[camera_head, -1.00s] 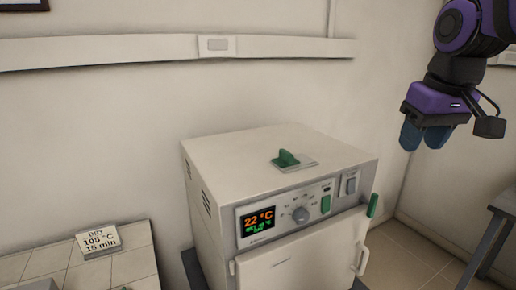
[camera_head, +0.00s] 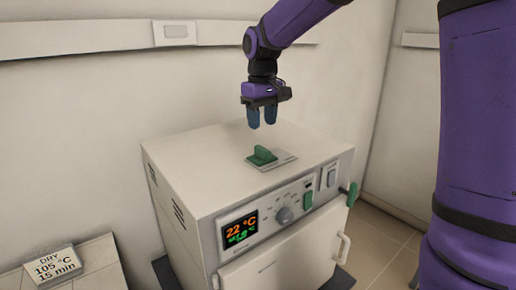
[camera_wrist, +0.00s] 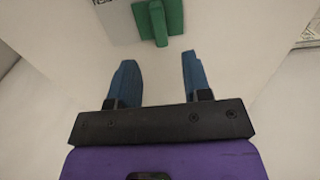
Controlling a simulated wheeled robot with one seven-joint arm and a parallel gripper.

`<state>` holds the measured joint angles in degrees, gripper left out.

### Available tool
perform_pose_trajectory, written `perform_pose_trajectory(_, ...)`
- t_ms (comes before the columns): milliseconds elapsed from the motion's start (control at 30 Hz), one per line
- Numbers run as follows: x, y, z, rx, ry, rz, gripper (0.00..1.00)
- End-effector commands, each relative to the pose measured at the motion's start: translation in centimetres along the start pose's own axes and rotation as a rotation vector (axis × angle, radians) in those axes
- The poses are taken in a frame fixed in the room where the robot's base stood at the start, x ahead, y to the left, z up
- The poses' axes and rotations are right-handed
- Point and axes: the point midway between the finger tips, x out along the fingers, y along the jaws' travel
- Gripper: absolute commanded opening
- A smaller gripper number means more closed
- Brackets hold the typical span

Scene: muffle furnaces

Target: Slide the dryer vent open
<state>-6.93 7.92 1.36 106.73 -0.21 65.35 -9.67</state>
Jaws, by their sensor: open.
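The dryer (camera_head: 200,165) is a beige box with a front control panel and a closed door. A green vent slider (camera_head: 262,156) stands up from a grey plate (camera_head: 284,162) on its top. In the wrist view the green slider (camera_wrist: 158,20) shows at the top edge, ahead of and between the fingers. My gripper (camera_head: 262,117) is open, pointing down above the dryer top, just behind and above the slider. In the wrist view my gripper (camera_wrist: 158,75) has two blue fingers apart with nothing between them. It does not touch the slider.
The panel has a lit display (camera_head: 240,231), a knob (camera_head: 285,215) and a green switch (camera_head: 308,200). A green door latch (camera_head: 352,194) sticks out at the right. A card reading DRY 105 °C 15 min (camera_head: 54,264) stands on the counter at left. The rest of the dryer top is clear.

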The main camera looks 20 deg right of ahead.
Motion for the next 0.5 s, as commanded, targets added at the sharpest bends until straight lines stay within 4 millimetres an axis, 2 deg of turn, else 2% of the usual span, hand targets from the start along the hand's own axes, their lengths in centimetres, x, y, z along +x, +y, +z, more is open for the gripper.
perform_pose_trajectory(100,2.3,0.0,0.0,0.000,-0.004,-0.001,0.45)
perform_pose_trajectory(300,5.7,0.0,0.1,0.000,-0.004,-0.001,0.45)
perform_pose_trajectory(500,7.8,0.0,0.1,0.001,-0.001,0.000,0.45)
